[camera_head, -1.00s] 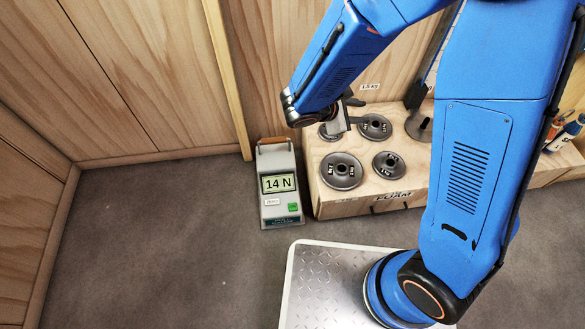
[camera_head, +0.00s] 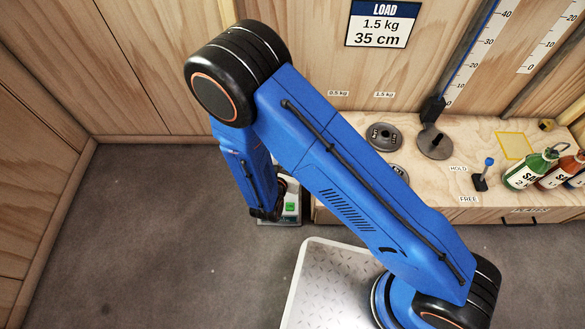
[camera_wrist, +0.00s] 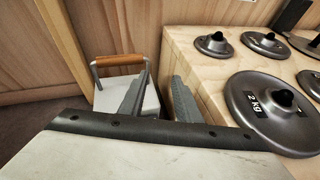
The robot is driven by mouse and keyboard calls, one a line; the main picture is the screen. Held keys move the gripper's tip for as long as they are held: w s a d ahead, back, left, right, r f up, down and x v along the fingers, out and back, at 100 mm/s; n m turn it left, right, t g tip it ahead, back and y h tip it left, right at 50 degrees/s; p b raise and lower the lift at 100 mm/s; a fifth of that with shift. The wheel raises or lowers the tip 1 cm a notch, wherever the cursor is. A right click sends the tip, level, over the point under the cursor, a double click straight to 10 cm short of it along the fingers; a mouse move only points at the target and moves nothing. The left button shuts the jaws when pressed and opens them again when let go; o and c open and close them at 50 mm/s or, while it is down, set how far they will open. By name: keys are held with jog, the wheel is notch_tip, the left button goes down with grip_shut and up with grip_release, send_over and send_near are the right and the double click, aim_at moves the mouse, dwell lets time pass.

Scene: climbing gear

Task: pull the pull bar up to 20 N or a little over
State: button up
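The pull bar (camera_wrist: 120,60), a brown wooden grip on a metal bracket, tops the pale force gauge (camera_wrist: 112,97) in the wrist view. In the head view my arm hides most of the gauge (camera_head: 292,208), and its number display cannot be read. My gripper (camera_wrist: 159,77) shows two dark fingers with a gap between them, and nothing is visible between them. The bar lies left of and beyond the fingers. The left finger overlaps the view of the gauge's right side. I cannot tell any contact.
A wooden platform (camera_head: 480,213) with several weight discs, including a 2 kg disc (camera_wrist: 270,108), stands right of the gauge. Bottles (camera_head: 530,170) and a small lever (camera_head: 482,175) are further right. A metal plate (camera_head: 325,280) lies in front. Floor at left is clear.

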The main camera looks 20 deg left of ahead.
notch_tip(320, 180, down, 4)
jog(key=s+a+n+y, duration=0.1)
jog(key=s+n, duration=0.1)
jog(key=x, duration=1.1)
jog(key=a+x, duration=0.1)
jog(key=x, duration=0.5)
jog(key=shift+r, duration=0.1)
grip_shut()
jog(key=shift+r, duration=2.15)
dwell(1.4)
